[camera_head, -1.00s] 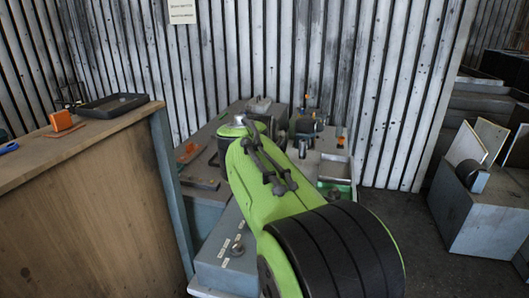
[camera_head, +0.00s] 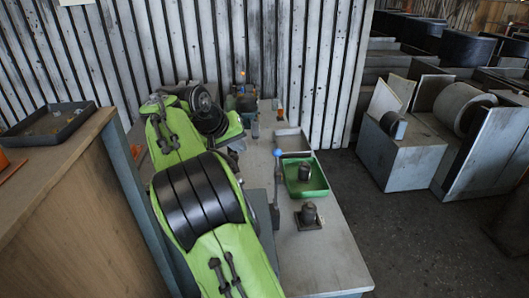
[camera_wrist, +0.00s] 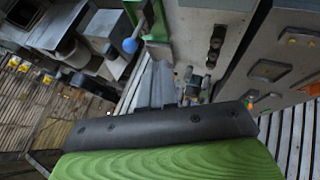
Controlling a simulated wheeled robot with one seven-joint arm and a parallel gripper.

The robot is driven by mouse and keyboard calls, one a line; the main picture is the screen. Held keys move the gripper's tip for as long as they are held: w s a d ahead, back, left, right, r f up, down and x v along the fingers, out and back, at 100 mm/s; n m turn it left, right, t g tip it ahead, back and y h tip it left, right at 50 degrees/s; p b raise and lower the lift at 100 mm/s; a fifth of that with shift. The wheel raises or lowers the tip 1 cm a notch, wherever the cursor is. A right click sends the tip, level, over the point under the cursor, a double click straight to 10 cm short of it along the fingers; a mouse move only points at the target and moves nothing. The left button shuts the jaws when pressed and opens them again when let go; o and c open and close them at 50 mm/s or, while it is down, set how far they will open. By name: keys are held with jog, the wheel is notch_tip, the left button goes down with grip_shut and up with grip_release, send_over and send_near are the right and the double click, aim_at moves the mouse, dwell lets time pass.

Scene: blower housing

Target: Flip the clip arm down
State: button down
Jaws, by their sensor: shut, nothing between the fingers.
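In the wrist view the blue knob (camera_wrist: 130,45) is just ahead and left of my fingertips. My gripper (camera_wrist: 158,66) is shut and empty, its grey fingers together and apart from the knob. In the head view my green arm hides the gripper and the left part of the bench.
A dark block with a knob (camera_head: 309,216) sits on the bench in front of the green tray. A wooden counter with a dark tray (camera_head: 48,124) is at left. Grey metal boxes (camera_head: 402,150) stand at right beyond open floor.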

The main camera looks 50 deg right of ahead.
jog(key=d+f+b, duration=0.2)
jog(key=d+f, duration=0.5)
jog(key=d, duration=0.2)
jog(key=shift+s+d, duration=0.25)
jog(key=shift+w, duration=0.1)
